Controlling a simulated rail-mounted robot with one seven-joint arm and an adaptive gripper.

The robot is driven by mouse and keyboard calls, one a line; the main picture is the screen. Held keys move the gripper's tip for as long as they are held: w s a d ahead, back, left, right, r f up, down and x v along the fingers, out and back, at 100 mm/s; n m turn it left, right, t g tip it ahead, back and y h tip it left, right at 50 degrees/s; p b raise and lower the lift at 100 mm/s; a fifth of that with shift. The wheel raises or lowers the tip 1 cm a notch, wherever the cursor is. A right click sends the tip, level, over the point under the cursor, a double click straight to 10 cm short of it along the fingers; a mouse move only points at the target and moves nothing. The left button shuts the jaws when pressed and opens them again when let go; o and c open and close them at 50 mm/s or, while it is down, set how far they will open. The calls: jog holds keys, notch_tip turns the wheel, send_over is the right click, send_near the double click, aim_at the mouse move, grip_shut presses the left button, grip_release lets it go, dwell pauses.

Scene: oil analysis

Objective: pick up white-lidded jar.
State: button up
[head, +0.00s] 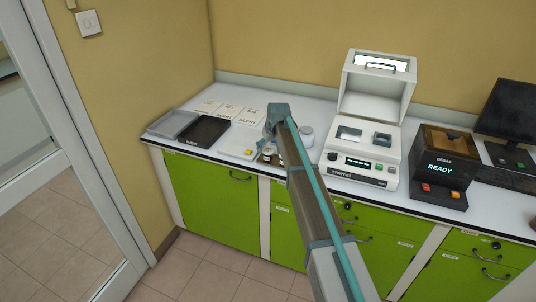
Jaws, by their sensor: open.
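A small white round-topped container (307,132), which looks like the white-lidded jar, stands on the counter just right of my arm. Its lower left side is partly covered by the arm. Small amber-brown jars (268,152) with pale tops stand close together left of the arm; their details are too small to tell. My gripper (266,139) hangs below the wrist at the arm's far end, just behind the amber jars and left of the white container. It is open; its fingers are small and mostly hidden, and I see nothing held.
A white tester (362,150) with a raised lid stands right of the arm. A black device (440,166) reading READY and a monitor (511,112) stand farther right.

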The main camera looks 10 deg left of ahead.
aim_at(268, 149)
jog(key=p+x, duration=0.1)
jog(key=x, duration=0.3)
jog(key=shift+w+f+p, duration=0.1)
jog(key=shift+w+p, duration=0.1)
jog(key=shift+p, duration=0.15)
jog(key=shift+d, duration=0.1)
jog(key=c, duration=1.3)
jog(key=shift+o, duration=0.2)
